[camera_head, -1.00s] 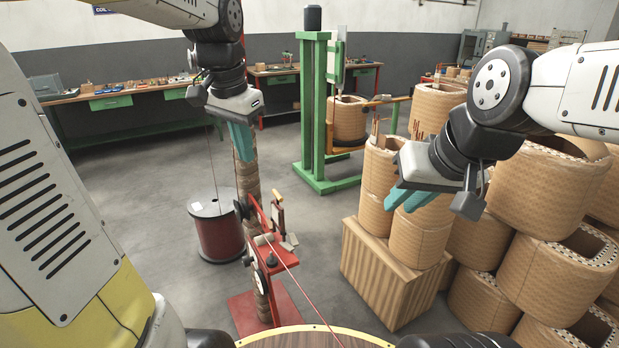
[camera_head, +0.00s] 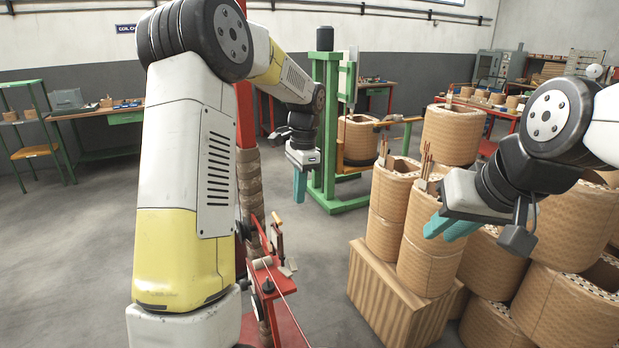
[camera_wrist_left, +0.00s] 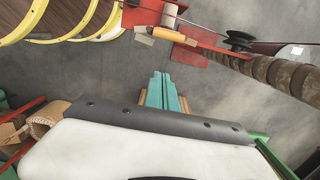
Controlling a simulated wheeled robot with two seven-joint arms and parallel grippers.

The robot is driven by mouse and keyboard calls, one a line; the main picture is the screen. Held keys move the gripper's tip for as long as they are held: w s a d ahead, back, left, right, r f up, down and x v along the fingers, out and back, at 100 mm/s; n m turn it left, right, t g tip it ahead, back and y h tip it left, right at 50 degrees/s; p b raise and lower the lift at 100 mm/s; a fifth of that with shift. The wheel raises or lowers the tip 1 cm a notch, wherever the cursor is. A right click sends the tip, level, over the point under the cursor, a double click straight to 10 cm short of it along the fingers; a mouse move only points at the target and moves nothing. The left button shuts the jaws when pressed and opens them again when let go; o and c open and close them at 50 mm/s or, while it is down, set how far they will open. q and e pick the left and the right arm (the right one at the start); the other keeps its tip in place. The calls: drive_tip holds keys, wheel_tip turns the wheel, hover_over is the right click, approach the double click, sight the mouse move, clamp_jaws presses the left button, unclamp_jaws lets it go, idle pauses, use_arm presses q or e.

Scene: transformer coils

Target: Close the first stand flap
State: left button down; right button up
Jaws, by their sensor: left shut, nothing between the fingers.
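The red stand (camera_head: 271,277) is partly hidden behind my left arm in the head view. Its small upright flap-like piece with a pale handle (camera_head: 277,238) stands at the top. I cannot tell which part is the first flap or how it is set. The stand's red top also shows in the left wrist view (camera_wrist_left: 178,36). My left gripper (camera_head: 299,187) hangs fingers down, shut and empty, above and right of the stand; its teal fingers also show in the wrist view (camera_wrist_left: 163,92). My right gripper (camera_head: 452,229) hovers before the tan coils; its finger gap is unclear.
Tan coils (camera_head: 433,245) stand on a wooden block (camera_head: 390,300), with more coils stacked at right. A green column stand (camera_head: 329,120) is behind my left gripper. A wrapped vertical post (camera_head: 250,180) is beside my left arm. Grey floor at left (camera_head: 70,240) is clear.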

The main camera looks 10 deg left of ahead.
use_arm(q)
drive_tip(key=shift+s+a+f, duration=0.6)
drive_tip(key=shift+a+f, duration=0.3)
drive_tip(key=shift+s+a+f, duration=0.6)
drive_tip(key=shift+a+f, duration=0.25)
drive_tip(key=shift+f, duration=0.05)
drive_tip(key=shift+a, duration=0.1)
